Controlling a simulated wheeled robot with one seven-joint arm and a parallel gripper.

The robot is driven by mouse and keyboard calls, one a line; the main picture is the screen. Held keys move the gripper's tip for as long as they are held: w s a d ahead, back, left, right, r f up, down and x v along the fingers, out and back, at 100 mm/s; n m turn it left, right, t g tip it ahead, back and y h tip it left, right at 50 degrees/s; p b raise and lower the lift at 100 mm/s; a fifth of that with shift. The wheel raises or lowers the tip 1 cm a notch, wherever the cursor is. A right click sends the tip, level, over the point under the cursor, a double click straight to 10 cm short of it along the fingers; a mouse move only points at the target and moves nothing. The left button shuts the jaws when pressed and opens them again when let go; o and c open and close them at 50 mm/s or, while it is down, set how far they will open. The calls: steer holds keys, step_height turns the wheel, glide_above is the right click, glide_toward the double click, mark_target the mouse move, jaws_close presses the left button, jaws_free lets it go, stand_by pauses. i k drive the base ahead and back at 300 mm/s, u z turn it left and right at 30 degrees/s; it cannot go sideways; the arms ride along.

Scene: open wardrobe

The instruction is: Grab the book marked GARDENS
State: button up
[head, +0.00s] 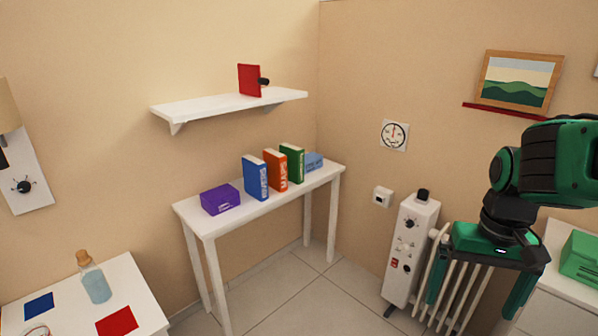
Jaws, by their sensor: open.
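Three upright books stand side by side on the white narrow table (190,212): a blue one (256,178), an orange one marked MAPS (276,171) and a green one (293,164). The green book has pale lettering on its spine, too small to read surely; it is the rightmost of the three. The blue book's lettering looks like RIVERS. My gripper (475,292) hangs at the right, fingers pointing down and spread apart, empty. It is well away from the books, in front of the radiator.
A purple box (220,199) lies left of the books, and a light blue box (314,161) lies right of the green one. A white shelf (225,106) with a red object (249,80) hangs above. A white heater-like unit (411,250) stands right of the table.

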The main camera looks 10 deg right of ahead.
mark_target(295, 155)
steer(key=u, duration=1)
steer(key=i, duration=1.45)
steer(key=z, duration=2.3)
steer(key=i, duration=0.2)
steer(key=z, duration=0.05)
